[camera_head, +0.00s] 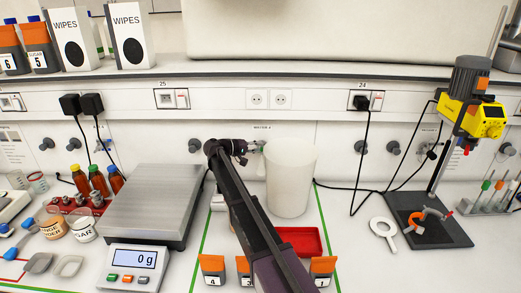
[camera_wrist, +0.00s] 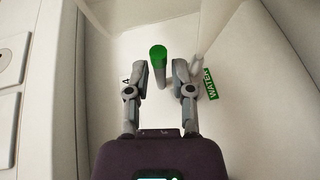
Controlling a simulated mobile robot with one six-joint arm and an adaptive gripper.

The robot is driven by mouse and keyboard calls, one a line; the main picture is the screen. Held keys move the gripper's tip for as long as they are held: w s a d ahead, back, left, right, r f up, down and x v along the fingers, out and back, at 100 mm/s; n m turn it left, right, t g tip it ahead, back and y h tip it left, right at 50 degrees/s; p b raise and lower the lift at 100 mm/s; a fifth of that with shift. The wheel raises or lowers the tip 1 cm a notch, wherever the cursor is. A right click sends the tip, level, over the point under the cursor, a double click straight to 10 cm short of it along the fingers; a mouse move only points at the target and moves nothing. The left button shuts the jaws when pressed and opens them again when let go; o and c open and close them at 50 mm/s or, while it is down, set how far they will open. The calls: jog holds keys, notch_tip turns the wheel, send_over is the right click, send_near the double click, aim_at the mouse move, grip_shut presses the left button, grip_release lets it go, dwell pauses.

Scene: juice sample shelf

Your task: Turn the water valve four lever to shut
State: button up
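The water valve four lever, with a green round end (camera_wrist: 157,52) and a pale stem, shows in the wrist view just ahead of my gripper. My gripper (camera_wrist: 160,72) is open, with one finger on each side of the lever's line; I cannot tell whether either touches it. A green WATER label (camera_wrist: 212,83) is beside the right finger. In the head view, my gripper (camera_head: 249,147) is at the back wall below a small WATER 4 label (camera_head: 262,127). The lever is not clearly visible there, and my arm and a white container hide part of the area.
A tall white container (camera_head: 290,180) stands close to the right of my gripper. A scale (camera_head: 160,200) is at the left. A red tray (camera_head: 300,241) and orange-topped boxes (camera_head: 212,268) are in front. A yellow stirrer (camera_head: 472,112) on a stand is at the right.

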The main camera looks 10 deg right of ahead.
jog(key=shift+x, duration=0.8)
grip_shut()
